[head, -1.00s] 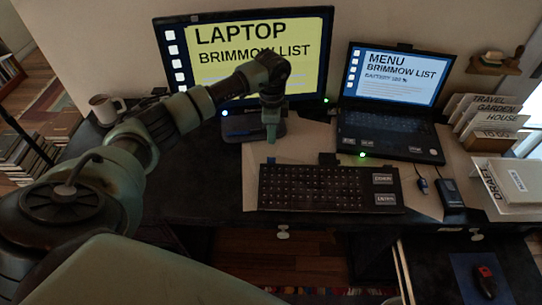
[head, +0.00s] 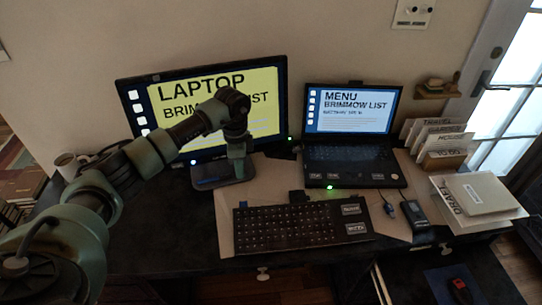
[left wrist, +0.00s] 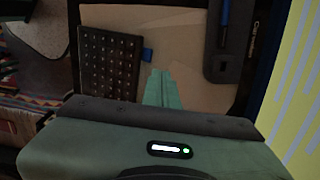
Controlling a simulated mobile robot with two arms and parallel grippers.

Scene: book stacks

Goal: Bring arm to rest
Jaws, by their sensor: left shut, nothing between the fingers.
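My left arm comes in from the left in the head view and reaches over the desk (head: 150,240). The left gripper (head: 237,172) points down in front of the monitor (head: 265,100), over or near its stand (head: 208,182). In the left wrist view its green fingers (left wrist: 161,90) are together with nothing between them. The keyboard (head: 290,228) lies to the right of and nearer than the gripper in the head view. It also shows in the left wrist view (left wrist: 108,62). My right gripper is not in view.
An open laptop (head: 350,165) stands right of the monitor. A mug (head: 68,165) is at the back left. A file holder (head: 440,155) and a stack of papers (head: 480,195) are at the right. An open drawer (head: 440,285) juts out at the front right.

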